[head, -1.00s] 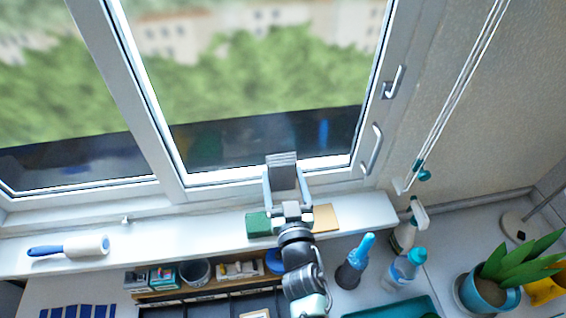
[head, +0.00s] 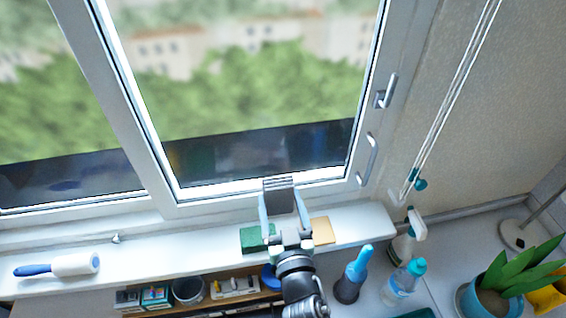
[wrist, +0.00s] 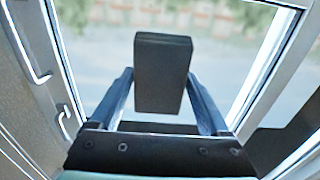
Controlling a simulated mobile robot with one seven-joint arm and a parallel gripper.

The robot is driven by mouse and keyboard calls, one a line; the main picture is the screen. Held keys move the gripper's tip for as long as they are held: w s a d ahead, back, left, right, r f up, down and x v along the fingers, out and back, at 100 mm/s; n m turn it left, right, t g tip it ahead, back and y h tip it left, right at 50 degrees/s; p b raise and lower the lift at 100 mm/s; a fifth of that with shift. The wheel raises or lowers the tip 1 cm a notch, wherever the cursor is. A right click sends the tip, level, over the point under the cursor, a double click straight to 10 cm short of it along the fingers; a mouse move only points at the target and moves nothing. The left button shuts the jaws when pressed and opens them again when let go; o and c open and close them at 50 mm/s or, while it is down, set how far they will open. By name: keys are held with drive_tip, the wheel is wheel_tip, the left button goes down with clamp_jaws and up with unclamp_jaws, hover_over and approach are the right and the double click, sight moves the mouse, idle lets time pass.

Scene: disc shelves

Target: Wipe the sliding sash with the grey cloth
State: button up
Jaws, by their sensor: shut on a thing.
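My gripper (head: 280,196) is shut on the grey cloth (head: 279,190), which looks like a flat, folded grey pad with ridges. In the wrist view the cloth (wrist: 163,75) is a dark upright block between my two fingers. In the head view it overlaps the bottom rail of the sliding sash (head: 215,207), right of its middle. I cannot tell whether it touches the sash. The sash has a pale frame around clear glass, with two handles (head: 385,92) (head: 370,160) on its right side. The cloth hides part of the bottom rail.
On the sill are a green sponge (head: 252,240), a tan block (head: 321,231) and a lint roller (head: 60,266). Blind cords (head: 455,90) hang at right.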

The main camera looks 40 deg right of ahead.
sight(286, 153)
drive_tip(key=w+p, duration=0.1)
drive_tip(key=w+d+r+p, duration=0.1)
drive_tip(key=w+p, duration=0.1)
drive_tip(key=w+d+p, duration=0.1)
drive_tip(key=shift+w+r+p, duration=0.15)
drive_tip(key=shift+r+p, duration=0.25)
drive_tip(key=shift+p+x, duration=0.5)
drive_tip(key=shift+x, duration=0.6)
drive_tip(key=shift+x, duration=1.05)
drive_tip(key=shift+s+d+r+p, duration=0.1)
drive_tip(key=shift+s+d+p, duration=0.15)
drive_tip(key=shift+d+p, duration=0.2)
drive_tip(key=shift+s+d+r+p, duration=0.1)
drive_tip(key=shift+s+d+p, duration=0.2)
drive_tip(key=shift+d, duration=0.2)
drive_tip(key=shift+s+d+f+p, duration=0.1)
drive_tip(key=shift+s+d+p, duration=0.1)
drive_tip(key=shift+d, duration=0.25)
drive_tip(key=shift+s+d+f+p, duration=0.1)
drive_tip(key=shift+s+d+p, duration=0.1)
drive_tip(key=shift+d, duration=0.2)
drive_tip(key=shift+w, duration=0.1)
